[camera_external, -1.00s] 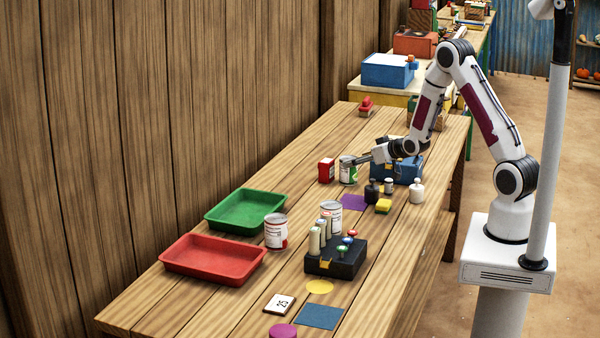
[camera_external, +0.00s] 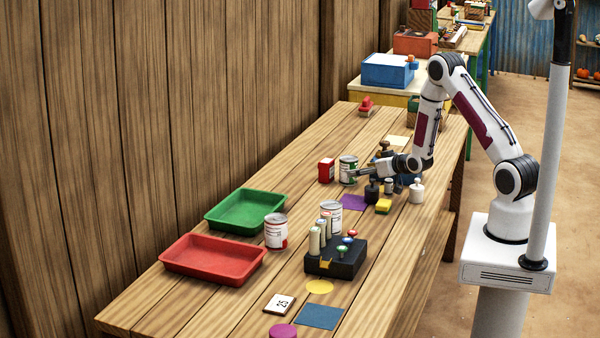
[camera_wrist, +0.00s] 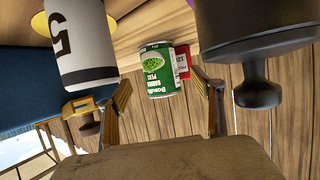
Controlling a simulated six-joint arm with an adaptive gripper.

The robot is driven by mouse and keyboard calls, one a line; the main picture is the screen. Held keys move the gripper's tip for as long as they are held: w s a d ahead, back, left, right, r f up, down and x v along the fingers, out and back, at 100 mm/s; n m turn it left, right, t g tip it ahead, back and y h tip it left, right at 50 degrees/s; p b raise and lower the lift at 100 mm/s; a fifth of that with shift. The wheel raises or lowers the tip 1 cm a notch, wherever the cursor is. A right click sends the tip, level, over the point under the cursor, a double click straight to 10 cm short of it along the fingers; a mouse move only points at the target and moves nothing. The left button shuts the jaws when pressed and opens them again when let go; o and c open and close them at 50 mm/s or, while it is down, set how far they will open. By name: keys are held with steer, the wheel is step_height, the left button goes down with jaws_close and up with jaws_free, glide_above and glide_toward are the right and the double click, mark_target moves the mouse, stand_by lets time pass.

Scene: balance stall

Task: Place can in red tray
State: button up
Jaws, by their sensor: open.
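A green-labelled can (camera_external: 348,175) stands upright towards the far part of the table. It also shows in the wrist view (camera_wrist: 158,72), between my open fingers and beyond their tips. My gripper (camera_external: 366,172) is low, pointing left at this can from its right side. In the wrist view my gripper (camera_wrist: 164,88) has nothing clamped between its fingers. The red tray (camera_external: 212,276) lies empty at the near left. Two white-and-red cans, one (camera_external: 276,240) right of the tray and another (camera_external: 331,213) further right, stand upright.
A red box (camera_external: 326,170) stands just left of the green can. A green tray (camera_external: 247,226) and a black block with pegs (camera_external: 336,262) lie nearer the camera.

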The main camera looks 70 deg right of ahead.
steer(key=shift+x, duration=1.15)
steer(key=shift+w+d, duration=0.1)
steer(key=shift+x, duration=2.5)
steer(key=c, duration=1.6)
